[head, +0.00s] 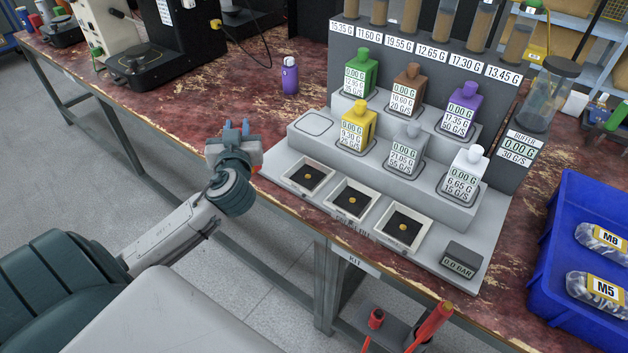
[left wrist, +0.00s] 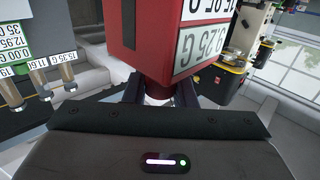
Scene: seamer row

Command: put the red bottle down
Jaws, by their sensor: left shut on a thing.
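My left gripper (head: 243,130) is over the table's front edge, just left of the stepped grey stand (head: 300,150). It is shut on the red bottle, of which only a small red patch (head: 257,155) shows in the head view. In the left wrist view the red bottle (left wrist: 150,40) fills the top middle, between the gripper's fingers (left wrist: 158,92). It carries white number labels, one reading 9.25 G upside down. On the stand, green, brown, purple, yellow, grey and white bottles stand upright; an empty outlined place (head: 315,123) is left of the yellow bottle (head: 358,127). My right gripper is not seen.
Three trays with black pads (head: 306,176) line the stand's front, beside a dark 0.0 BAR block (head: 461,261). A purple flask (head: 290,76) stands behind left. A blue crate (head: 560,230) with bagged parts is at right.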

